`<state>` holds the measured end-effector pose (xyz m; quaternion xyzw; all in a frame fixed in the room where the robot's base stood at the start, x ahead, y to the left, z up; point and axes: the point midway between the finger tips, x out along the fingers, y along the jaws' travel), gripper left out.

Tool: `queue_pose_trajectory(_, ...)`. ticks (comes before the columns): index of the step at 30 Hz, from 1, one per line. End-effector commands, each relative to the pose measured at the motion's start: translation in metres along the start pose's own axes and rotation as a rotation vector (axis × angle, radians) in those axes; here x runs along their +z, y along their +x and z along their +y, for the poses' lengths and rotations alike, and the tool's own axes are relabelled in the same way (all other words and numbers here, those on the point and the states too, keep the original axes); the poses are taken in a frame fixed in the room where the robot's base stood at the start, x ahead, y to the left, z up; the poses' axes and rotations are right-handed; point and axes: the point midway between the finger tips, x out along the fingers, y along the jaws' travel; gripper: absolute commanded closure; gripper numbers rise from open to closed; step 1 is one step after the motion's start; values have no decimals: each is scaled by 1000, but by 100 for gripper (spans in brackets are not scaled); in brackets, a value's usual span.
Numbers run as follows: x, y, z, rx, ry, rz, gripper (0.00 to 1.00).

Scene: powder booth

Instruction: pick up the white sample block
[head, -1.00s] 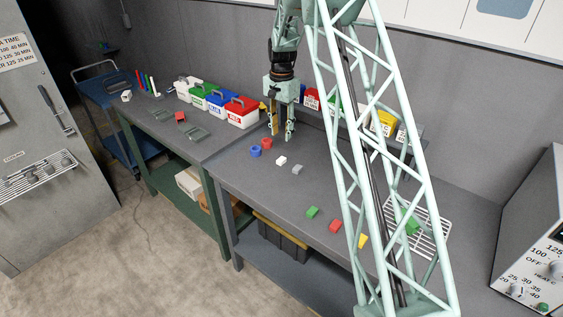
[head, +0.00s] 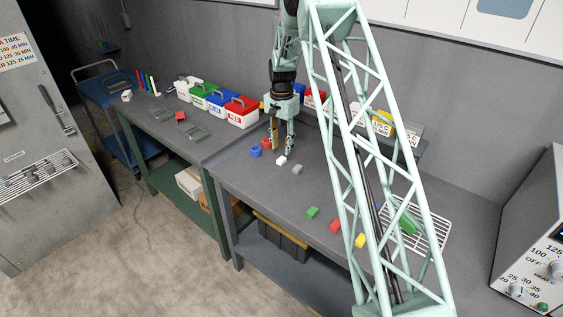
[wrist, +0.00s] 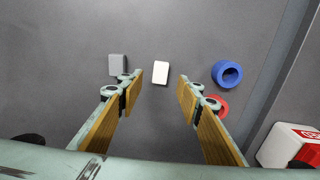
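The white sample block (head: 281,160) lies on the grey bench top. In the wrist view the white block (wrist: 160,72) sits between and just beyond the fingertips, nearly centred and untouched. My gripper (head: 282,150) points down close above and beside the block. It is open and empty, with its two wood-coloured fingers spread wide in the wrist view (wrist: 160,80).
A grey block (wrist: 118,65) lies left of the white one in the wrist view. A blue ring (wrist: 227,73) and a red ring (wrist: 216,106) lie to the right. Lidded boxes (head: 240,113) stand behind.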

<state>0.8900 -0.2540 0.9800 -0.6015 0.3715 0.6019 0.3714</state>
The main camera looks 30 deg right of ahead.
Motion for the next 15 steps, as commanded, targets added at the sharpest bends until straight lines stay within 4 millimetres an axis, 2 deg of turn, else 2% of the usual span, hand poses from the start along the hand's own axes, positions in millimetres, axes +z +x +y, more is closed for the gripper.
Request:
queue_pose_trajectory(4, 0, 10, 0, 0, 0, 0, 67)
queue_pose_trajectory(15, 0, 12, 0, -1, 0, 1, 67)
